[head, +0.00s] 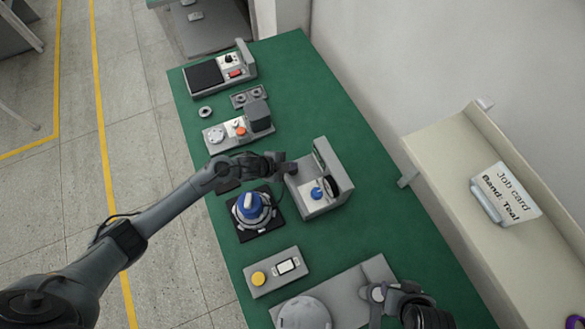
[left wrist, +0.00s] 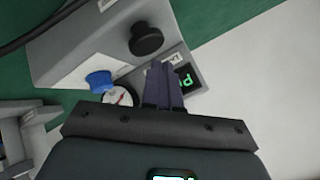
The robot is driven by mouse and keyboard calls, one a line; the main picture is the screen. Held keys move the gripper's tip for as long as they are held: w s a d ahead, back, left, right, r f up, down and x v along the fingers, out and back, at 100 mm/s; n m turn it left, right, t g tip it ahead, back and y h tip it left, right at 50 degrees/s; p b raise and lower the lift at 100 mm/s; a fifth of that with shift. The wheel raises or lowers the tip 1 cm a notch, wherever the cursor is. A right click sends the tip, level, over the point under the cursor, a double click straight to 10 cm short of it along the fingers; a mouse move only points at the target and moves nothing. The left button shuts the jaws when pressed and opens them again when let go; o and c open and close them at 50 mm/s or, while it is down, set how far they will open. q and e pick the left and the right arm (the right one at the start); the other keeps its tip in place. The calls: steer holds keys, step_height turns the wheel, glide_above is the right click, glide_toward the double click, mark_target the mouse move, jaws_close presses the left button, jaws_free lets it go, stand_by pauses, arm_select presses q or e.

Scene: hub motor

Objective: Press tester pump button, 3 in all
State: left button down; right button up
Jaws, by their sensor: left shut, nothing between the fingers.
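The tester (head: 325,205) is a grey open-sided unit near the middle of the green table. A blue button (head: 316,193) stands on it, taken to be the pump button. In the left wrist view the blue button (left wrist: 99,81) sits beside a round gauge (left wrist: 118,97), a black knob (left wrist: 146,39) and a green-lit display (left wrist: 184,79), partly hidden by the fingers. My left gripper (head: 285,168) is shut and empty at the tester's upper left side; its fingertips (left wrist: 160,75) appear right of the button, apart from it. My right gripper (head: 378,292) is at the lower right; its jaws are unclear.
A blue-topped motor part (head: 253,207) stands on a black base left of the tester. A grey box with a yellow button (head: 258,279) is nearer. Other fixtures, including an orange-button unit (head: 240,131), line the far table. A shelf holds a job card (head: 505,193).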

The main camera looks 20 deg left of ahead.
arm_select(q)
steer(key=shift+f, duration=0.15)
stand_by(0.3)
steer(key=shift+f, duration=0.3)
steer(key=shift+f+b, duration=0.2)
steer(key=shift+b, duration=0.2)
steer(key=shift+f+b, duration=0.6)
steer(key=shift+f, duration=0.2)
stand_by(0.8)
steer(key=shift+r, duration=0.15)
steer(key=shift+r+p, duration=1.25)
steer(key=shift+p, duration=0.1)
step_height(320, 180, up, 5)
steer(key=p, duration=0.4)
steer(key=shift+p, duration=0.4)
